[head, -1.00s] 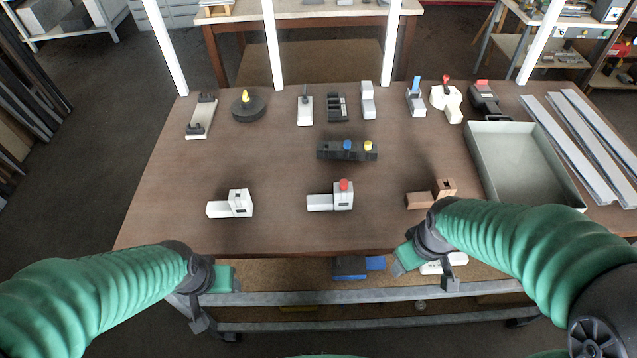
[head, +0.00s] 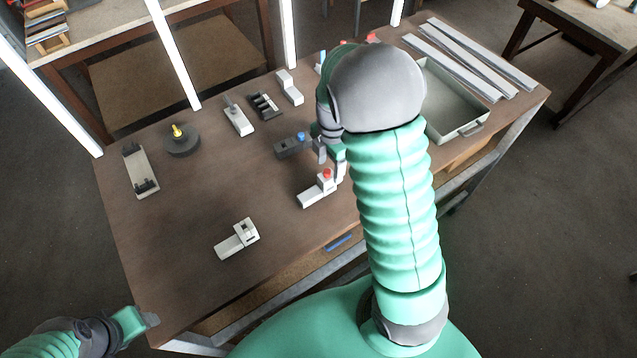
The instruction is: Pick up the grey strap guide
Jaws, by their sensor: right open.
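No part is clearly marked as the grey strap guide. A pale grey stepped block (head: 290,88) at the back and a pale block with a slotted head (head: 238,240) at the front left both look like it; I cannot tell which it is. My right gripper (head: 331,152) is open, by the right end of a dark grey block with a blue knob (head: 289,148) and just behind a pale block with a red top (head: 312,196). My arm hides that dark block's right end. My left gripper (head: 147,321) is at the table's near left corner, its jaws unclear.
On the table (head: 190,215) are a pale plate with black posts (head: 141,170), a black disc with yellow knob (head: 182,140), a pale block with a pin (head: 238,118) and a black ribbed part (head: 265,106). A grey tray (head: 470,129) and metal profiles (head: 465,65) lie right.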

